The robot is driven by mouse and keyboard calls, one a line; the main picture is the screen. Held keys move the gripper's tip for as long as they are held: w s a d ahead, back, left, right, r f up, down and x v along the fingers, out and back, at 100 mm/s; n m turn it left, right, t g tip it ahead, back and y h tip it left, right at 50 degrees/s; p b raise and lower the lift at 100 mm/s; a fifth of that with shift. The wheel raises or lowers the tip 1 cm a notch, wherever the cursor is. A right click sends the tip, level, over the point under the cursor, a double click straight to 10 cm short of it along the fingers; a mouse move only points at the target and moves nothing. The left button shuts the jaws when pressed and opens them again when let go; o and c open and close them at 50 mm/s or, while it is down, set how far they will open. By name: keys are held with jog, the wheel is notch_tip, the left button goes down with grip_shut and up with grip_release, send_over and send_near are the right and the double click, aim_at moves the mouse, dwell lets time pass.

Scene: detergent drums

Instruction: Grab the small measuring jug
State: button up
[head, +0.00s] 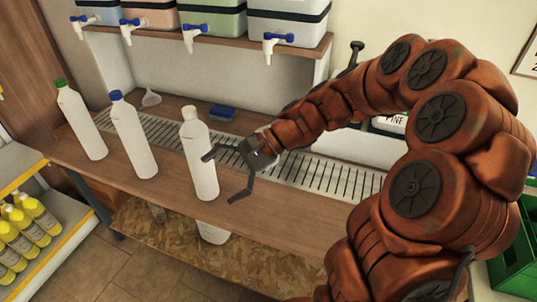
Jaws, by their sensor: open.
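My gripper (220,179) is open and empty above the wooden counter, its fingers spread toward the left. Its upper finger overlaps a white bottle with a white cap (201,165) in the picture; I cannot tell if they touch. I cannot make out a measuring jug for certain. A whitish container (213,233) shows partly below the counter's front edge, its upper part hidden by the counter; I cannot tell what it is. My arm hides the right part of the counter.
A green-capped bottle (82,120) and a blue-capped bottle (133,135) stand left on the counter (110,172). A white funnel (151,97) and blue sponge (222,112) lie behind, near a drain grate (330,178). Tapped drums (289,28) sit above. Yellow bottles (36,212) stand lower left.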

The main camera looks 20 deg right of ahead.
jog(key=w+d+f+m+t+y+b, duration=0.1)
jog(key=w+d+f+m+t+b, duration=0.1)
jog(key=w+d+f+m+t, duration=0.6)
jog(key=w+d+r+m+t+b, duration=0.1)
jog(key=w+d+m+t+b, duration=0.15)
jog(key=w+d+m, duration=0.65)
jog(key=s+d+f+t+h, duration=0.1)
jog(key=d+f+t+h, duration=0.3)
jog(key=d, duration=0.7)
jog(key=shift+g+y, duration=0.45)
jog(key=shift+y, duration=0.45)
notch_tip(320, 180, down, 8)
jog(key=shift+s+f, duration=0.1)
jog(key=shift+f, duration=0.05)
jog(key=shift+w+a, duration=0.3)
jog(key=shift+w, duration=0.1)
jog(key=shift+x, duration=3.3)
jog(key=shift+c, duration=0.4)
jog(key=c, duration=1.5)
